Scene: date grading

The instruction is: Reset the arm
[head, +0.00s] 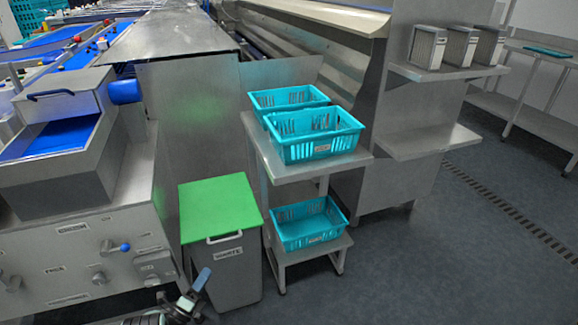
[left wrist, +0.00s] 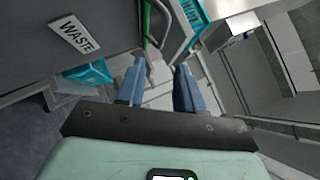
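My left gripper (head: 196,288) shows at the bottom of the head view, in front of the waste bin (head: 232,268) with the green lid (head: 218,207). In the left wrist view its two blue fingers (left wrist: 161,82) stand apart with nothing between them. The bin with its WASTE label (left wrist: 75,35) fills the upper left of that view, beyond the fingers. I cannot tell the exact gap between fingers and bin. My right gripper is in neither view.
A steel stand (head: 279,167) right of the bin holds teal crates (head: 318,146), with another crate (head: 308,226) on its lower shelf. A steel machine with knobs (head: 83,259) stands left. Open floor (head: 450,265) lies to the right.

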